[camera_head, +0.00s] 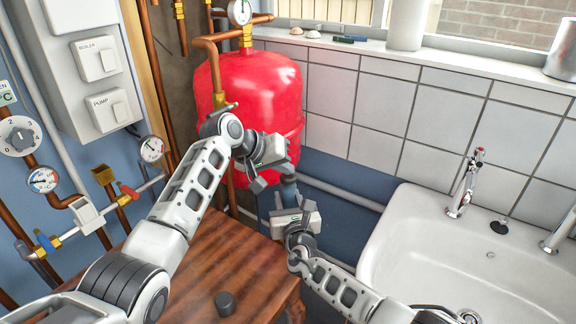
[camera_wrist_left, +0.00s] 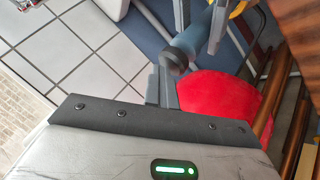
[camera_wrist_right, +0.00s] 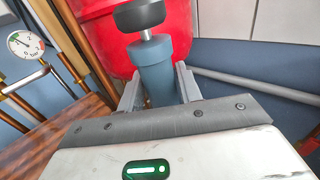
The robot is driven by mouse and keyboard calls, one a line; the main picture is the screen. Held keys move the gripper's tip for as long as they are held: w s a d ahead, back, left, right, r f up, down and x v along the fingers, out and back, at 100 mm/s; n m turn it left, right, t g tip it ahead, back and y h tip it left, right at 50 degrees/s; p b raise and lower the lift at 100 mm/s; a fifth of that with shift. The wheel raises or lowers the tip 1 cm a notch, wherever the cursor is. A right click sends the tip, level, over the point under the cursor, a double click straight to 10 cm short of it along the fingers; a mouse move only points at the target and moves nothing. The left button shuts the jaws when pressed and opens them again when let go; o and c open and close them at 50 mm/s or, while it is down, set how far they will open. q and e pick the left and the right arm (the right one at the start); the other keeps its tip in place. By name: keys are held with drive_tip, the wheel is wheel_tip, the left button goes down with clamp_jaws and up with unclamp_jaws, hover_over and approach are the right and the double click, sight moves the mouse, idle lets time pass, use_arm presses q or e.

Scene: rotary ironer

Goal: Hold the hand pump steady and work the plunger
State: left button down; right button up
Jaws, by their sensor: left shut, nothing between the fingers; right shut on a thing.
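The hand pump is a blue-grey cylinder (camera_wrist_right: 157,72) with a black knob (camera_wrist_right: 140,15) on a short metal rod. It stands in front of the red tank in the right wrist view. My right gripper (camera_wrist_right: 157,92) is shut on the pump body, one finger on each side. In the head view the pump (camera_head: 289,190) shows between my two grippers, partly hidden. My left gripper (camera_head: 259,185) is shut and empty, close beside the pump's upper end. The left wrist view shows the knob (camera_wrist_left: 180,54) just past my left fingers; I cannot tell whether they touch.
A red tank (camera_head: 262,95) with a gauge stands behind. A wooden table (camera_head: 190,255) carries a small dark cylinder (camera_head: 225,303). A white sink (camera_head: 430,240) is at right. Copper pipes and gauges line the left wall.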

use_arm(q)
drive_tip(key=shift+s+f, duration=0.1)
drive_tip(key=shift+r, duration=2.05)
drive_tip(key=shift+r, duration=0.1)
drive_tip(key=shift+r, duration=2.45)
wheel_tip(320, 180, up, 4)
drive_tip(key=shift+f, duration=0.1)
drive_tip(key=shift+f, duration=0.1)
hover_over(284, 177)
drive_tip(key=shift+f, duration=4.35)
